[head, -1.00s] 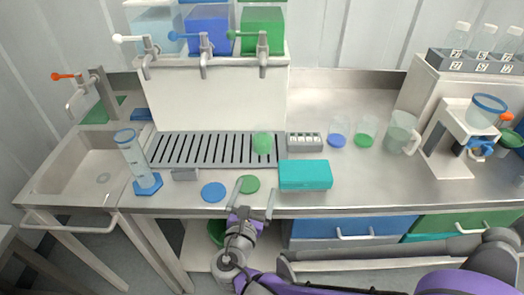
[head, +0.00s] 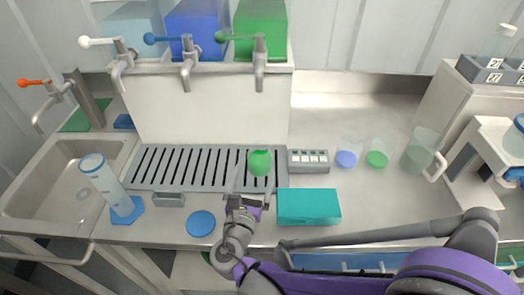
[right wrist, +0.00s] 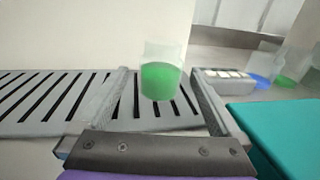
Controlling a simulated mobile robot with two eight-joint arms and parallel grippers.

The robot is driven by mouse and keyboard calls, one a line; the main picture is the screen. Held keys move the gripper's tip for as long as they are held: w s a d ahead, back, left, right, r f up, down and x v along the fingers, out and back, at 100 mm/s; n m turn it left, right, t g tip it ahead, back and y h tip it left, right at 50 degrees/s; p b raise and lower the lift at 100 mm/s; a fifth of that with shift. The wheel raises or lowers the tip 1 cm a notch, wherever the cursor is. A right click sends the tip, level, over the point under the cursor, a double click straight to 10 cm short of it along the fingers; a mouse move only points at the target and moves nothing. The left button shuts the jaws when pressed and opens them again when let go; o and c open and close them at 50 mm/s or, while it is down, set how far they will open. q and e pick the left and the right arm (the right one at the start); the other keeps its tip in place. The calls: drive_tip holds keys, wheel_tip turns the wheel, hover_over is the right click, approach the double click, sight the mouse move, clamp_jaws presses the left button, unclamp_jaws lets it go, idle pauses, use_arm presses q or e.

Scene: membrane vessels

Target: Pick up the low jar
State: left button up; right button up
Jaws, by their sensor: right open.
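A small clear jar with green contents (head: 260,163) stands upright at the right end of the slotted drip tray (head: 190,168). It also shows in the right wrist view (right wrist: 161,82), between the fingers in the picture. My right gripper (head: 256,180) is open and empty, on the near side of the jar, with its fingers pointing toward it. In the right wrist view the gripper (right wrist: 160,76) has one finger to each side of the jar; I cannot tell whether the tips reach it. My left gripper is not in view.
A teal box (head: 308,206) lies close to the right of my gripper. A grey block with white keys (head: 308,160) stands right of the jar. A blue disc (head: 201,223) and a tall cylinder (head: 105,185) are to the left. Taps (head: 260,72) overhang the tray.

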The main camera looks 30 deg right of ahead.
sight(262, 148)
drive_tip(key=x, duration=1)
drive_tip(key=shift+w+d, duration=0.1)
drive_tip(key=shift+d, duration=0.15)
